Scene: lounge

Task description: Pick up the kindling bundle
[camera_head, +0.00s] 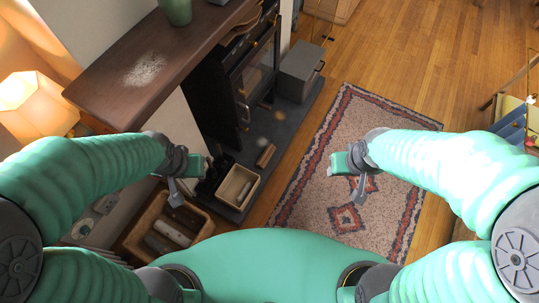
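A small tan bundle (265,155), which looks like the kindling, lies on the dark hearth slab in front of the stove. It is just beyond a cream rectangular bin (238,187). My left gripper (192,174) is to the left of the bundle and bin, apart from the bundle. My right gripper (345,174) is over the patterned rug, well to the right of the bundle. Nothing shows held in either gripper. The finger gaps are too small to make out from this angle.
A dark wooden mantel (150,75) juts out at upper left, above the black stove (252,80). A grey box (299,72) stands on the hearth (285,118). A wooden crate of logs (140,232) is at lower left. The rug (395,115) is mostly clear.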

